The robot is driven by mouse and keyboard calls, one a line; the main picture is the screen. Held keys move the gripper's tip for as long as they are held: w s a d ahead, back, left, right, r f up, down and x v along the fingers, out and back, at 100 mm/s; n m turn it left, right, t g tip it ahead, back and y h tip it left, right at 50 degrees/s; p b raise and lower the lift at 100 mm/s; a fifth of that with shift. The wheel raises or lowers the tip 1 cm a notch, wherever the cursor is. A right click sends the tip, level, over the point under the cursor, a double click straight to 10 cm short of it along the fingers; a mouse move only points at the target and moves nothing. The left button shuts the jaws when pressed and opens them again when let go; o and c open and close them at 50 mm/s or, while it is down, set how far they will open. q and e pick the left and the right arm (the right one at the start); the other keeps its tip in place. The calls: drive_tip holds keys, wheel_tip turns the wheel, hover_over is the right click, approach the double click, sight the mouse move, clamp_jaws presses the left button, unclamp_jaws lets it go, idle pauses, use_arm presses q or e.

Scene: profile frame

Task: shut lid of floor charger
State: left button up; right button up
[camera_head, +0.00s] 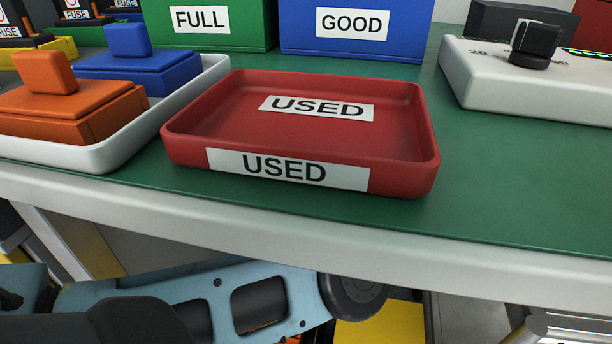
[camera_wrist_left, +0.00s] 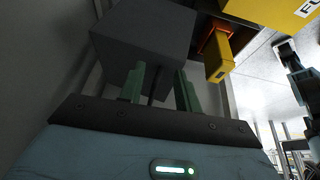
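I cannot identify the floor charger or its lid for certain. In the left wrist view, a plain dark grey box (camera_wrist_left: 145,40) lies beyond my left gripper (camera_wrist_left: 159,76). The gripper's two green fingers are apart, with nothing clearly held between them. I cannot tell whether they touch the box. My right gripper is not in view.
The head view shows a green-topped table (camera_head: 510,180) with an empty red USED tray (camera_head: 405,178). A white tray (camera_head: 95,158) holds orange and blue blocks. Green FULL (camera_head: 258,25) and blue GOOD (camera_head: 405,40) boxes stand behind. A yellow labelled object (camera_wrist_left: 275,12) tops the wrist view.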

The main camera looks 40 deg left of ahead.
use_arm(q)
drive_tip(key=s+a+p, duration=0.1)
drive_tip(key=s+a, duration=0.1)
drive_tip(key=a, duration=0.1)
drive_tip(key=s+a+p, duration=0.1)
drive_tip(key=s+a, duration=0.1)
drive_tip(key=a, duration=0.1)
drive_tip(key=s+a+p, duration=0.1)
drive_tip(key=s+a, duration=0.1)
drive_tip(key=a, duration=0.2)
drive_tip(key=shift+s+r, duration=0.1)
drive_tip(key=shift+r, duration=0.1)
drive_tip(key=shift+b+x, duration=0.65)
drive_tip(key=shift+x, duration=0.35)
drive_tip(key=shift+s+a+f+b, duration=0.15)
drive_tip(key=shift+f+b, duration=0.3)
drive_tip(key=shift+f, duration=0.05)
drive_tip(key=shift+c, duration=0.5)
clamp_jaws()
